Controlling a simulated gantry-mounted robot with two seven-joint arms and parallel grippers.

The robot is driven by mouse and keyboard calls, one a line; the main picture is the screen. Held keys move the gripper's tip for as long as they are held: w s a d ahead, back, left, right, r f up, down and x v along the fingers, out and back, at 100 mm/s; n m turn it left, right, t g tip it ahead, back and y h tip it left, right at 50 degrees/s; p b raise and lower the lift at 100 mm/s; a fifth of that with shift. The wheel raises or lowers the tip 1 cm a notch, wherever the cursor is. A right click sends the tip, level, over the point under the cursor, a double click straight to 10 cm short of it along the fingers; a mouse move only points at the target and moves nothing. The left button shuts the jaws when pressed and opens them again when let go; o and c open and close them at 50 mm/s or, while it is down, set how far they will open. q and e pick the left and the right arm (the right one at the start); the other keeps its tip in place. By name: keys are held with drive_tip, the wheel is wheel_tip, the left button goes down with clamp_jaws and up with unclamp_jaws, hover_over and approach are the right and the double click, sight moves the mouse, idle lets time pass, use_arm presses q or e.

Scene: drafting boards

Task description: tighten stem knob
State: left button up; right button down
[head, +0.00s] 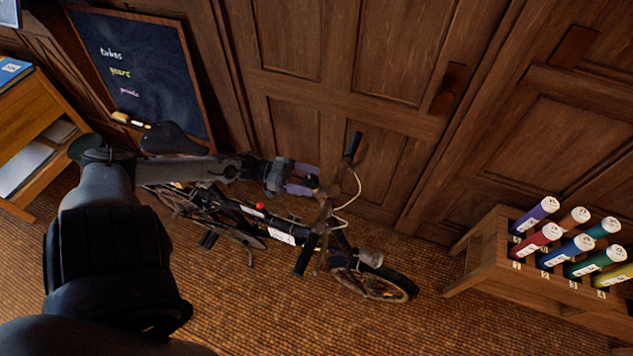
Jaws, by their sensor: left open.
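A folding bicycle (283,237) stands on the woven floor, its saddle (172,139) to the left and its handlebar (322,205) to the right. A small dark rounded part (313,182) at the stem beside the handlebar looks like the stem knob. My left arm reaches in from the left over the bicycle. My left gripper (309,179) is open, its two purple-tinted fingers pointing right at the stem, with the dark part close to their tips. I cannot tell whether the fingers touch it. My right gripper is not in view.
A wooden rack (485,262) with several coloured tubes stands at the right. A chalkboard (143,70) leans behind the saddle, and a wooden shelf unit (35,125) is at the left. Wood panelling closes the back. The floor (330,325) in front is clear.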

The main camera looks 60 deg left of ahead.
sight(317, 183)
use_arm(q)
drive_tip(key=shift+x, duration=1.55)
drive_tip(key=shift+c, duration=0.3)
